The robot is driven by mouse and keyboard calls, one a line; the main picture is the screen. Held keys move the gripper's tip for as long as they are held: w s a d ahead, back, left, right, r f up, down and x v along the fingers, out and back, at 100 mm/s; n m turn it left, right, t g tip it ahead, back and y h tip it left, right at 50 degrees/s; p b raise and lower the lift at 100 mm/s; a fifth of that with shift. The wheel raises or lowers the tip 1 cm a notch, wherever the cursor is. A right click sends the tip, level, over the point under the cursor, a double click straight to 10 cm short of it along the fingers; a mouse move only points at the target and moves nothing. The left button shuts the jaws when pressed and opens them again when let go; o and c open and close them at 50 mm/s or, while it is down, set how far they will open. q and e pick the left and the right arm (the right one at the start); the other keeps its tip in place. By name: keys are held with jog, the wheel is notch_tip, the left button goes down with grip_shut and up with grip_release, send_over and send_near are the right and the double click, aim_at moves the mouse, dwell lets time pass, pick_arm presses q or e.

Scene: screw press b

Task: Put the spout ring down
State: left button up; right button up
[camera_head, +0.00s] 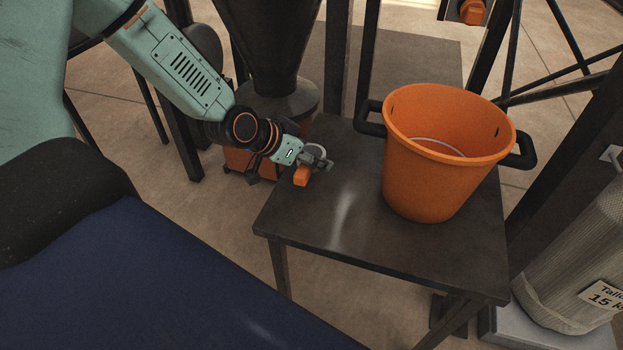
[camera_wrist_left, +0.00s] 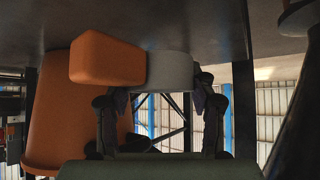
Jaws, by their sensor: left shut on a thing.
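The spout ring is a grey ring (camera_head: 319,154) with an orange block (camera_head: 302,176) beside it that looks like part of it. My left gripper (camera_head: 309,160) is shut on the ring at the left edge of the dark table (camera_head: 350,225). In the left wrist view, the grey ring (camera_wrist_left: 172,70) is between the fingers of the left gripper (camera_wrist_left: 163,100), and the orange block (camera_wrist_left: 105,60) sticks out to the left. Whether the ring touches the tabletop I cannot tell. My right gripper is not in view.
An orange bucket (camera_head: 430,180) with black handles stands on the right part of the table. A dark hopper cone (camera_head: 265,45) stands behind my left gripper. A tallow sack (camera_head: 580,260) stands at the right. The tabletop's front left is clear.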

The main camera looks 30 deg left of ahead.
aim_at(322, 176)
pick_arm(q)
jog(key=shift+s+d+f+b, duration=0.25)
jog(key=shift+f+b, duration=0.1)
jog(key=shift+f, duration=0.2)
jog(key=f+b, duration=0.2)
jog(key=f, duration=0.1)
jog(key=shift+w+a+f, duration=0.2)
jog(key=shift+f, duration=0.05)
jog(key=shift+s+d+r, duration=0.1)
jog(key=shift+s+r, duration=0.05)
jog(key=shift+r, duration=0.15)
jog(key=shift+f, duration=0.65)
jog(key=shift+b, duration=0.35)
jog(key=o, duration=1.4)
jog(key=shift+f, duration=0.1)
